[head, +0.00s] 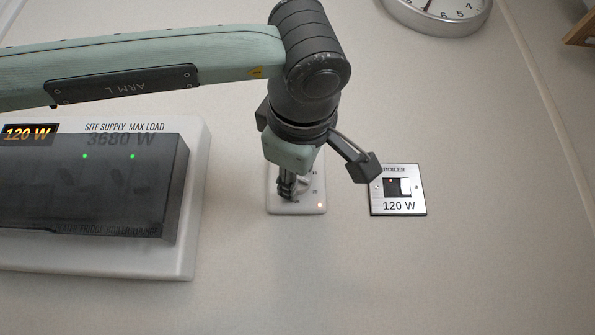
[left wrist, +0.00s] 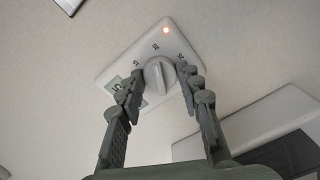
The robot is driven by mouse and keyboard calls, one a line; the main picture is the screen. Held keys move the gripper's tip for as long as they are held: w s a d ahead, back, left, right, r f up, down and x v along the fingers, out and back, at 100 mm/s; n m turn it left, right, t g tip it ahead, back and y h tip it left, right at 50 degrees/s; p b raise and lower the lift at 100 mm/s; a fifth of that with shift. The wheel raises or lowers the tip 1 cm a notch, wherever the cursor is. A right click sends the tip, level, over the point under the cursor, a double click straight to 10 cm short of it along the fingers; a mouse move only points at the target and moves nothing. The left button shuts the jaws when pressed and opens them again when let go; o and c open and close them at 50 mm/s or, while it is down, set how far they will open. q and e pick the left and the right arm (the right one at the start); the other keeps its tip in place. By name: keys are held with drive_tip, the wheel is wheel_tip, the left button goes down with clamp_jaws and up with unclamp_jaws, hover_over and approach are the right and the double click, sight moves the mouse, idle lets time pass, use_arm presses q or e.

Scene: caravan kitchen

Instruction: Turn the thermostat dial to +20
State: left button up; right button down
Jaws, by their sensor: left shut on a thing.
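I cannot read the figures or the pointer surely. My left gripper (head: 287,190) is at the plate and covers the dial in the head view. In the left wrist view its two fingers (left wrist: 160,82) sit on either side of the dial, shut on it. My right gripper is in neither view.
A dark-covered supply panel (head: 90,188) reading 120 W stands out from the wall at left. A boiler switch (head: 398,191) is close on the right, with a bracket-like part of my wrist near it. A wall clock (head: 440,12) is at top right. The wall below is clear.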

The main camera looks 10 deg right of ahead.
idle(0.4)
use_arm(q)
drive_tip(key=o, duration=1.2)
drive_tip(key=shift+c, duration=0.2)
drive_tip(key=shift+s, duration=0.1)
drive_tip(key=s+a, duration=0.2)
drive_tip(key=s, duration=0.9)
drive_tip(key=shift+s+a, duration=0.2)
drive_tip(key=shift+s, duration=0.1)
